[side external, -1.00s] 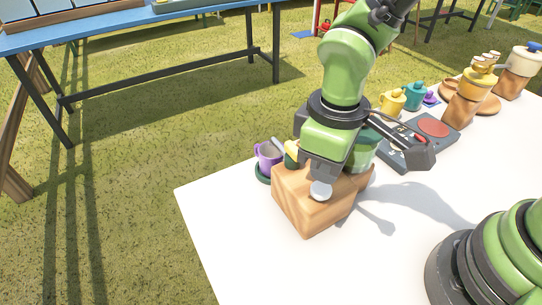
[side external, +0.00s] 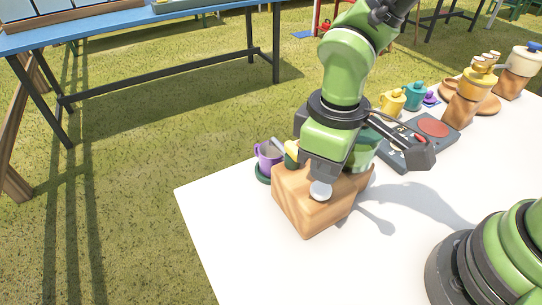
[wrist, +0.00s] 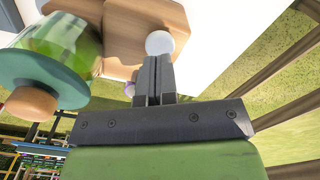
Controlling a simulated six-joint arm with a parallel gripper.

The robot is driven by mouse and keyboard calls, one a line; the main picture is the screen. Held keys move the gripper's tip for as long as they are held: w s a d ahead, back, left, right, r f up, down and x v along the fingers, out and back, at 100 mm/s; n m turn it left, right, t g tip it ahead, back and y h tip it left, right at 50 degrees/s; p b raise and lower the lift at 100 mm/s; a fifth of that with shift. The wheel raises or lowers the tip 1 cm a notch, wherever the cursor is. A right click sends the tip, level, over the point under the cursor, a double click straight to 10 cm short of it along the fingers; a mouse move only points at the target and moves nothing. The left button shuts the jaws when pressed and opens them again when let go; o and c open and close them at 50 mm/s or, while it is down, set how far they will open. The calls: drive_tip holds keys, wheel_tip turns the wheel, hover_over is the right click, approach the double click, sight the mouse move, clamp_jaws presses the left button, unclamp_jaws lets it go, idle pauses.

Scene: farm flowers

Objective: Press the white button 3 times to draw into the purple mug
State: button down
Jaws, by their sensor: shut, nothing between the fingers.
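The white button (side external: 320,191) sits on the front of a wooden block (side external: 303,207). In the wrist view the round white button (wrist: 160,42) shows just beyond the fingertips. My gripper (wrist: 154,62) is shut and empty, with its tips at the button; I cannot tell whether they touch it or how far it is pressed. The purple mug (side external: 268,157) stands upright on a dark green round base behind the block, at its left. The inside of the mug cannot be made out. A green striped container (side external: 361,152) stands on the block, partly hidden by my gripper.
A dark panel with a red disc (side external: 433,127) lies to the right. Yellow (side external: 392,102) and teal (side external: 414,96) mugs stand behind it. Further wooden dispensers (side external: 463,107) stand at the far right. The white table's front left is clear.

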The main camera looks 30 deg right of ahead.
sight(322, 187)
drive_tip(key=shift+f, duration=0.15)
drive_tip(key=shift+f, duration=1.4)
drive_tip(key=shift+r, duration=1.55)
drive_tip(key=shift+f, duration=0.15)
idle(1.5)
drive_tip(key=shift+f, duration=1.45)
drive_tip(key=shift+r, duration=1.6)
